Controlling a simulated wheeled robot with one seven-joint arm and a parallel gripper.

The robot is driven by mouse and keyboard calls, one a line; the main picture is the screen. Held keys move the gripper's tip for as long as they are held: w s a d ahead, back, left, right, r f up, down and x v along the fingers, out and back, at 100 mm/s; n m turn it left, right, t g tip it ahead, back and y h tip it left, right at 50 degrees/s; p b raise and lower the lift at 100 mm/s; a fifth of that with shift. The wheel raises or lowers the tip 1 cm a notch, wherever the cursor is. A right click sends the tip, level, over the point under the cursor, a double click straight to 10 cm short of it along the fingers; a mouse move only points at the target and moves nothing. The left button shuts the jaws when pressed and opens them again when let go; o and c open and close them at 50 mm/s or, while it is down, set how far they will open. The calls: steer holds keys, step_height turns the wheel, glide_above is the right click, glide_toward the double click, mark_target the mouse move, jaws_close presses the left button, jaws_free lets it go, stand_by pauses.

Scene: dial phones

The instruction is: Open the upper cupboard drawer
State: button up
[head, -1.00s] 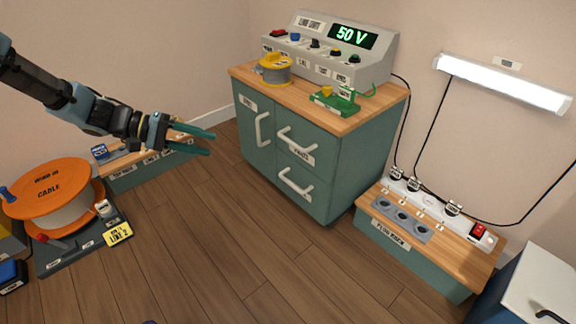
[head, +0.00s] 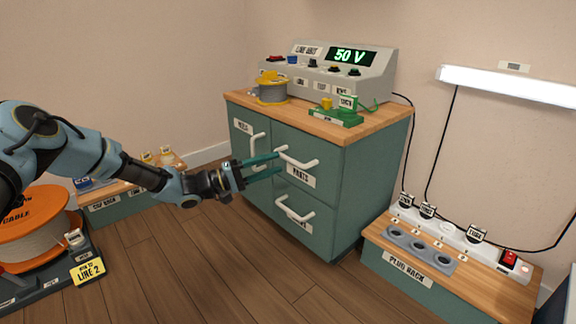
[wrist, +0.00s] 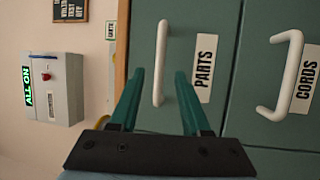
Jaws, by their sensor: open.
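The teal cupboard has an upper drawer (head: 330,170) labelled PARTS, with a white bar handle (head: 300,160); it looks shut. My gripper (head: 279,163) is open and empty, its teal fingers pointing at this handle near its left end. In the wrist view, the upper drawer's handle (wrist: 161,45) shows between and ahead of the fingertips (wrist: 160,72), with the PARTS label (wrist: 204,66) to its right. I cannot tell whether the fingers touch the handle.
The lower drawer's handle (head: 295,209) is below; in the wrist view it is the CORDS handle (wrist: 290,75). A door handle (head: 254,152) is at left. A spool (head: 272,90) and meter unit (head: 335,72) stand on top. A plug rack (head: 440,255) stands right.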

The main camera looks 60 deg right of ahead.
mark_target(288, 159)
steer(key=shift+b+x, duration=0.75)
steer(key=shift+x, duration=1.9)
jaws_close()
